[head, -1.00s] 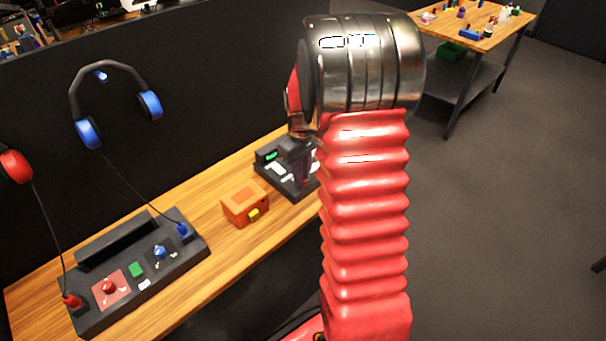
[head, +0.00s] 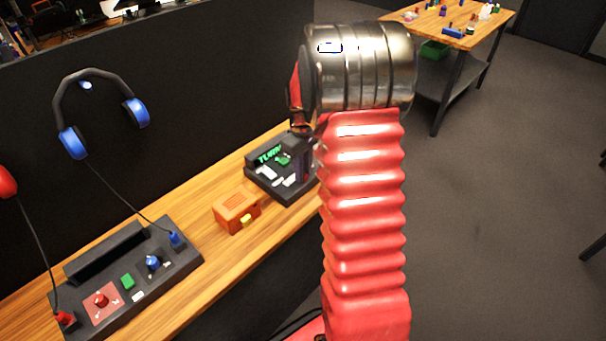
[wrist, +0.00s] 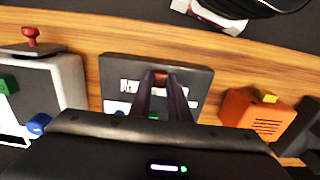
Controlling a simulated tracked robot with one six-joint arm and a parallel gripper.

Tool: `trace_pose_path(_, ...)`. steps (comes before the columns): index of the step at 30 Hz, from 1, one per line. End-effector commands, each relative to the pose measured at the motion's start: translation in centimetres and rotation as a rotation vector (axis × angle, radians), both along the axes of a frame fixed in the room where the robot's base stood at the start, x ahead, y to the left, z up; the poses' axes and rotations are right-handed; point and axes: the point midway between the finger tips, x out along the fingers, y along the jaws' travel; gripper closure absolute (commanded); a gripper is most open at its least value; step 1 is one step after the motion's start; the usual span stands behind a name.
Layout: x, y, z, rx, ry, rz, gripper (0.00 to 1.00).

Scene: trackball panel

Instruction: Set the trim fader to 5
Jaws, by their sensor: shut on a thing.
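The dark panel (head: 285,196) with a green-lit display (head: 270,155) stands on the wooden bench beyond the orange box. In the wrist view the panel (wrist: 113,70) lies under my fingers, with white markings partly hidden by them. My gripper (wrist: 161,84) is shut on a small red cap (wrist: 160,77), which I take for the trim fader cap, near the panel's upper edge in that view. The fader's scale and slot cannot be read. In the head view my gripper (head: 304,160) is dark, points down at the panel's right part, and is partly hidden by my arm.
An orange box (head: 236,212) with a yellow knob sits left of the panel. A larger dark console (head: 190,258) with plugs and knobs is farther left. Headphones (head: 100,100) hang on the dark partition. In the wrist view a pale device with a red knob (wrist: 31,37) stands at left.

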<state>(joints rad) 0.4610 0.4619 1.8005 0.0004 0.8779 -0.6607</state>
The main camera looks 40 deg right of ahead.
Motion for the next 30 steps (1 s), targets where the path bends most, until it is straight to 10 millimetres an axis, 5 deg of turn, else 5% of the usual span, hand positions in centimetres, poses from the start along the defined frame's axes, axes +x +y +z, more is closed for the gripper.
trace_pose_path(12,0.49,0.05,0.05,0.000,0.001,0.017,1.00)
trace_pose_path(13,0.49,0.06,0.04,0.000,0.001,0.017,0.82)
trace_pose_path(21,0.51,0.14,0.03,0.000,0.001,0.019,0.64)
trace_pose_path(30,0.53,0.19,0.23,0.000,0.001,0.019,0.64)
